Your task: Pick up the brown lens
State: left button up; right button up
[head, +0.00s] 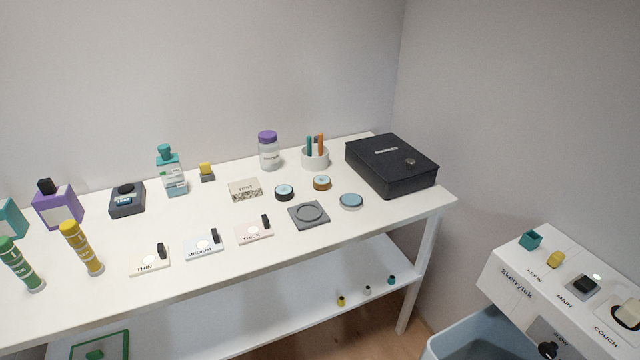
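The brown lens (322,183) is a small round disc with a brown rim and a pale blue top. It lies flat on the white table (300,258), right of the middle. A black-rimmed lens (285,192) lies to its left. A blue-grey disc (351,201) lies in front of it to the right. Neither of my grippers shows in the head view.
A grey square holder (309,214) lies just in front of the lens. A white cup with pens (315,158) stands behind it. A black box (391,165) occupies the table's right end. Labelled cards, bottles and striped cylinders (82,248) stand further left.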

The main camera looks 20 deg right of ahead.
aim_at(321, 183)
jog(key=z, duration=0.1)
jog(key=i, duration=0.85)
jog(key=z, duration=0.55)
